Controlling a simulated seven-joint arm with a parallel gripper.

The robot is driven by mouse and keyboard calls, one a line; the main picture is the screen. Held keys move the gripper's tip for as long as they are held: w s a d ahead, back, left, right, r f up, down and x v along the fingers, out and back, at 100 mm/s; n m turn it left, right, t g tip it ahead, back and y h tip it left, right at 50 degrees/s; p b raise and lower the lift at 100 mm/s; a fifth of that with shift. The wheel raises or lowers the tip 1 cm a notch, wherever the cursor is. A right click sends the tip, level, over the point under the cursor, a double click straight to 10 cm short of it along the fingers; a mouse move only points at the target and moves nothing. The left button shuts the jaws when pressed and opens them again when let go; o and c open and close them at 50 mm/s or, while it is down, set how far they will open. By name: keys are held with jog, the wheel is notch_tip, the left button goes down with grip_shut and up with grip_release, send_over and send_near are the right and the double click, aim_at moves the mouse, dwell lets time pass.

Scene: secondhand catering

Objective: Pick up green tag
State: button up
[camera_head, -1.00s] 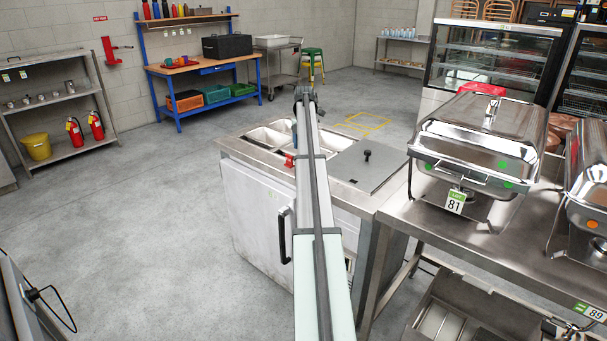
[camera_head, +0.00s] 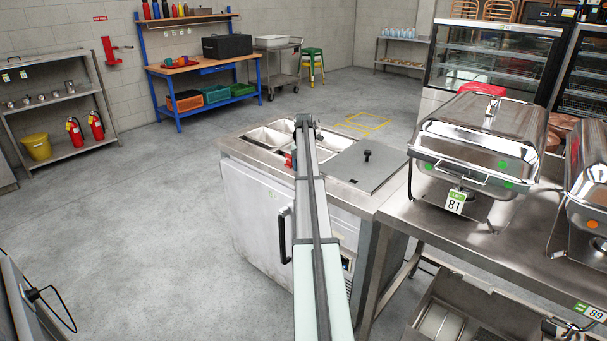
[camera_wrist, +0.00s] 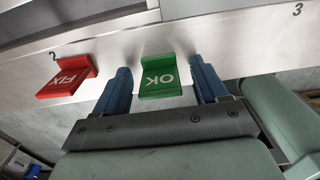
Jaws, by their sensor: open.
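In the wrist view, the green tag (camera_wrist: 160,78) reads "OK" and hangs over the edge of a metal surface (camera_wrist: 215,30). My gripper (camera_wrist: 163,85) is open, with one blue finger on each side of the tag. Small gaps show between the fingers and the tag. In the head view the green tag is hidden by my arm, and my gripper's fingers cannot be made out at the counter's edge.
A red "FIX" tag (camera_wrist: 66,77) sits on the same edge, left of my gripper and close to its left finger. In the head view, the counter (camera_head: 350,185) has open wells and a grey lid. A chafing dish (camera_head: 480,140) stands on the steel table to the right.

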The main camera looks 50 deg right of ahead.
jog(key=c, duration=1.1)
jog(key=shift+c, duration=0.2)
